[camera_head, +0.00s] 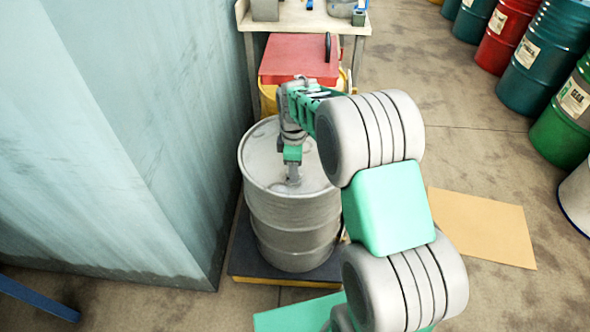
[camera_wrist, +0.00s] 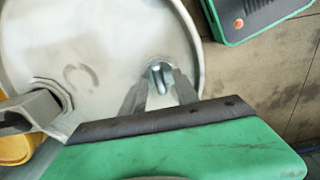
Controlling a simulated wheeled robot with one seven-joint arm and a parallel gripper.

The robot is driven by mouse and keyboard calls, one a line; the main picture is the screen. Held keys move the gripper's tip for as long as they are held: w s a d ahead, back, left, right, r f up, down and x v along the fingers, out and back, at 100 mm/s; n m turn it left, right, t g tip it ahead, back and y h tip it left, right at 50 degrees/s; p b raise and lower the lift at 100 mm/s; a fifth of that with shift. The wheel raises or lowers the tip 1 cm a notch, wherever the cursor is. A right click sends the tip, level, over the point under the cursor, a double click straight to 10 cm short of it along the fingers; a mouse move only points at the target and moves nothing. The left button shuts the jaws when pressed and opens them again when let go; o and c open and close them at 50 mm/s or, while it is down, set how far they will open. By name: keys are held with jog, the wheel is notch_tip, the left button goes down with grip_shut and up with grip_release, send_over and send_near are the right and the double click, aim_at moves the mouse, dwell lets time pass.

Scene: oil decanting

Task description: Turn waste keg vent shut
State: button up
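The waste keg (camera_head: 292,222) is a grey steel drum standing upright in the head view. Its pale round lid (camera_wrist: 95,40) fills the upper left of the wrist view. The vent (camera_wrist: 160,76) is a small rounded metal knob in a recess near the lid's rim. My gripper (camera_head: 293,180) points down at the lid. In the wrist view my gripper (camera_wrist: 161,88) has its two tapered fingers on either side of the vent. I cannot tell whether they touch it. In the head view the vent is hidden by my gripper.
A grey fitting (camera_wrist: 30,112) stands on the lid at the left. The keg sits on a dark low platform (camera_head: 250,263) beside a grey-blue wall (camera_head: 150,120). A red-lidded yellow bin (camera_head: 300,55) is behind. Several drums (camera_head: 545,55) stand at the upper right.

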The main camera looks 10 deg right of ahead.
jog(key=shift+f, duration=0.15)
jog(key=shift+c, duration=0.6)
grip_shut()
